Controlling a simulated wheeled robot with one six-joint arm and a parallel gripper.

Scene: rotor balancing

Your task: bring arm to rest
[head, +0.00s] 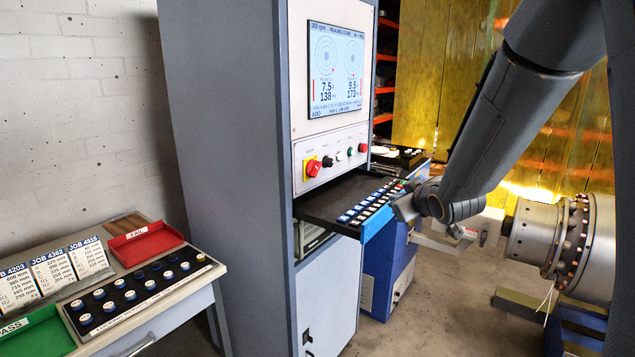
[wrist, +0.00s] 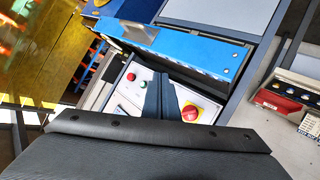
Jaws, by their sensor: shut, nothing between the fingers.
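My arm reaches in from the upper right of the head view, bent down at its wrist. My gripper (wrist: 160,82) shows in the wrist view as two dark fingers, shut together with nothing between them. In the head view the wrist end hangs beside the right end of the pull-out keyboard shelf (head: 325,203) of the grey cabinet (head: 222,130). The fingertips cannot be made out there, and I cannot tell whether anything touches the shelf. In the wrist view a pale panel with a red knob on yellow (wrist: 190,113) and a green button (wrist: 142,84) lies behind the fingers.
The cabinet carries a lit screen (head: 336,72) and a red-and-yellow switch (head: 312,168). A metal rotor (head: 532,232) stands at the right, near the arm. A bench with a red tray (head: 146,243), a green tray (head: 38,338) and job cards is at the left. Floor shows between cabinet and rotor.

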